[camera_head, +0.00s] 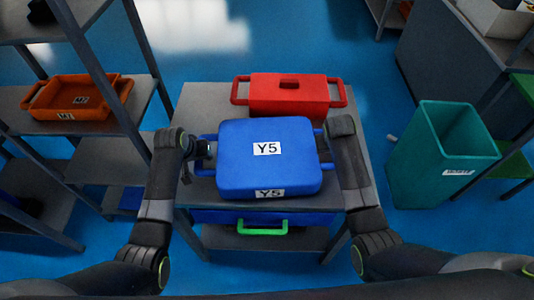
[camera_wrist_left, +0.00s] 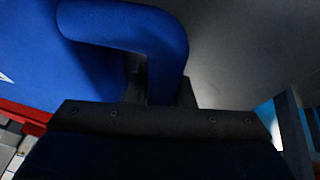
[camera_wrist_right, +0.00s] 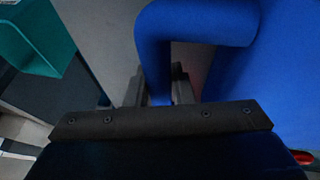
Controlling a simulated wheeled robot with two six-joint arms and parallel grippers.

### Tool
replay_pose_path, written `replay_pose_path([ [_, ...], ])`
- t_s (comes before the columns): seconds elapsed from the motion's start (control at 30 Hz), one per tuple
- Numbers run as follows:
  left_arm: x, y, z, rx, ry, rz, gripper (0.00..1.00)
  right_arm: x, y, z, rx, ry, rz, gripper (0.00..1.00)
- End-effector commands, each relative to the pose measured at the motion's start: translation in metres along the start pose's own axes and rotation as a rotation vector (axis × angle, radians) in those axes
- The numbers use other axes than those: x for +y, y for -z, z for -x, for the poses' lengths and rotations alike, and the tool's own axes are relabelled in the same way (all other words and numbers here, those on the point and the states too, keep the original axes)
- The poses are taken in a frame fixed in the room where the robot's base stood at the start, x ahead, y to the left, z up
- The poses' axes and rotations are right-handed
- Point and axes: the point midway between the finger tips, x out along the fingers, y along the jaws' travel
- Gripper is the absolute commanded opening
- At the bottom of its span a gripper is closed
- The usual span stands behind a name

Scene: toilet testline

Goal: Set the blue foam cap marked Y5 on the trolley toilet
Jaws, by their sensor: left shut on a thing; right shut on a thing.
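The blue foam cap (camera_head: 240,175) has a Y5 label on its top and another on its front side. It is level over the front of a grey table, and I cannot tell whether it touches the top. My left gripper (camera_head: 203,149) is shut on its left handle, a blue bar that also shows in the left wrist view (camera_wrist_left: 165,45). My right gripper (camera_head: 327,143) is shut on its right handle, which also shows in the right wrist view (camera_wrist_right: 190,22). I see no trolley toilet in these frames.
A red handled cap (camera_head: 262,103) lies behind on the grey table (camera_head: 200,100). A blue thing with a green handle (camera_head: 262,228) is below. An orange tray (camera_head: 55,101) sits on the left rack. A teal bin (camera_head: 425,165) stands right. Blue floor is open at the back.

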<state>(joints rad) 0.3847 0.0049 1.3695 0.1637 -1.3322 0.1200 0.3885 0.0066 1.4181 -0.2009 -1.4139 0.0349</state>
Motion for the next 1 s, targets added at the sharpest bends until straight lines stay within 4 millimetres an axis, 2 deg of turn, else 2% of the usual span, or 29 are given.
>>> replay_pose_path([
  [0.27,0.001,0.002,0.005,0.0,0.0,0.0,0.0,0.001,0.002,0.005,0.001,0.0,0.0,0.0],
  [0.8,0.009,0.018,0.044,0.0,0.0,0.0,0.0,0.01,0.018,0.044,0.001,0.0,0.0,0.0],
  [1.0,0.009,0.019,0.046,0.0,0.0,0.0,0.0,0.01,0.019,0.046,0.001,0.0,0.0,0.0],
])
